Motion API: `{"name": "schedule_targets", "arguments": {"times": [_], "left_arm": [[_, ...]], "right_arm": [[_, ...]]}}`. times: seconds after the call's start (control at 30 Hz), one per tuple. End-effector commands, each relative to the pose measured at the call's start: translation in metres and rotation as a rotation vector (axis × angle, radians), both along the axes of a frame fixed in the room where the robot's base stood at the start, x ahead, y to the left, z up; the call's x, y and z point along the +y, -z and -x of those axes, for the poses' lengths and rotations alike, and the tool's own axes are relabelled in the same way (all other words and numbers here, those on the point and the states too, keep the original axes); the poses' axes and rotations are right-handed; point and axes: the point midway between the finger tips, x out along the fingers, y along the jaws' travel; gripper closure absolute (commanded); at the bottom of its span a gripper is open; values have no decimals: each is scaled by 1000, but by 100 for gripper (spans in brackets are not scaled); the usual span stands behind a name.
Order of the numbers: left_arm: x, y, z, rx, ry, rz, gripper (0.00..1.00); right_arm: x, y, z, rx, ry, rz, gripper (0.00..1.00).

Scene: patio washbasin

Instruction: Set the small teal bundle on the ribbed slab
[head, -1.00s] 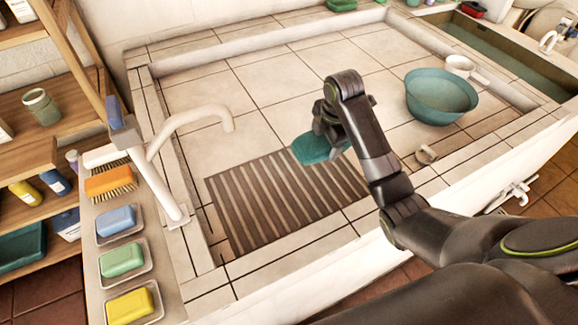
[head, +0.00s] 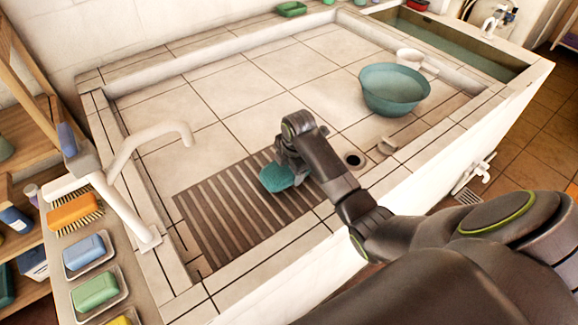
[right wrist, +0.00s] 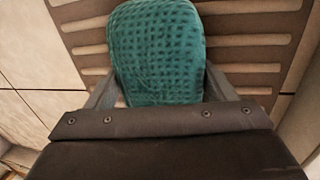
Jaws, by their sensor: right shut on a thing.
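The small teal bundle (head: 277,178) is held in my right gripper (head: 290,165), over the right part of the ribbed slab (head: 225,215). In the right wrist view the bundle (right wrist: 158,50) has a waffle-like texture and sits between the two fingers (right wrist: 160,88), with the slab's ribs (right wrist: 245,48) behind it. My right gripper is shut on it. I cannot tell whether the bundle's underside touches the slab. My left gripper is not in view.
A teal basin (head: 394,90) and a white mug (head: 410,58) stand at the basin floor's right. A white faucet (head: 135,165) rises at the left, beside soap dishes (head: 88,250) and a brush (head: 73,211). A drain hole (head: 354,160) lies right of the slab. The slab's left part is clear.

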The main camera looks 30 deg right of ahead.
Motion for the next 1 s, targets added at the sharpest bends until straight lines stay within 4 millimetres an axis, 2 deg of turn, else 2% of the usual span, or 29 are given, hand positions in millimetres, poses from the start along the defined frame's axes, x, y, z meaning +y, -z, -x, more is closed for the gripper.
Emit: {"name": "schedule_targets", "arguments": {"times": [0.03,0.07,0.2,0.57,0.73,1.0], "left_arm": [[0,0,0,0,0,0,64],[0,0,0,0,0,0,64],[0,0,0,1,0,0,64],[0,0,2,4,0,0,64],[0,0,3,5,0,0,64],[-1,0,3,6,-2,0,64]], "right_arm": [[0,1,0,0,0,0,67],[0,2,0,1,0,0,22],[0,2,0,1,0,0,3],[0,-3,1,2,1,0,1],[-1,-27,5,-3,0,1,1],[-2,-85,16,-4,-1,2,1]]}}
